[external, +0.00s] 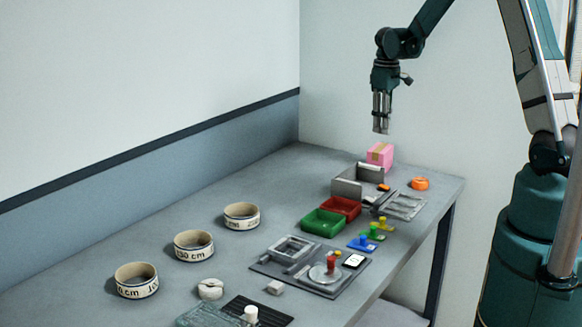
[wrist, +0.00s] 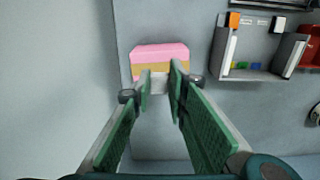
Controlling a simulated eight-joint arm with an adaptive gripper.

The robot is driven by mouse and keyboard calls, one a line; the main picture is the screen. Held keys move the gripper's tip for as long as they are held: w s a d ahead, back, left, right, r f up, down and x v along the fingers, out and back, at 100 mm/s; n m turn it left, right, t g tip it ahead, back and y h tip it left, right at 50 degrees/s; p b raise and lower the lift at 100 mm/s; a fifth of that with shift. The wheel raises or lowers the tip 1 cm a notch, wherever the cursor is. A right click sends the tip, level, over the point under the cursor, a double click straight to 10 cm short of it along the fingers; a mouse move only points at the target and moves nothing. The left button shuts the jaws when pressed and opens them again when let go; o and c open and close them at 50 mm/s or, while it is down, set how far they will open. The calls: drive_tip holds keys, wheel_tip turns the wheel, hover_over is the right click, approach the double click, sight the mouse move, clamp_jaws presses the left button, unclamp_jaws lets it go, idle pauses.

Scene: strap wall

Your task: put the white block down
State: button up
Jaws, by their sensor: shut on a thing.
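My gripper (external: 381,128) is above the far end of the table, over a pink box (external: 380,155) with a tan band. In the wrist view, my gripper (wrist: 160,84) is shut on a small white block (wrist: 160,85), which shows between the green-padded fingertips. The pink box (wrist: 160,53) lies just beyond the fingertips in that view. In the external view the white block is too small to tell apart from the fingertips. A clear gap shows between the fingertips and the box there.
A grey divided holder (external: 347,190) stands near the box, with an orange ring (external: 420,184) to its right. Red (external: 340,208) and green (external: 323,222) trays are nearer. Several cream ring-shaped rolls (external: 194,246) stand along the left. Bare table lies left of the holder.

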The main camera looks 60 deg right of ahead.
sight(382, 148)
drive_tip(key=shift+f, duration=0.65)
drive_tip(key=shift+f, duration=0.15)
drive_tip(key=shift+f, duration=1.75)
drive_tip(key=shift+f, duration=0.2)
drive_tip(key=o, duration=0.7)
drive_tip(key=shift+r, duration=0.1)
drive_tip(key=shift+r, duration=0.2)
drive_tip(key=shift+r, duration=5.95)
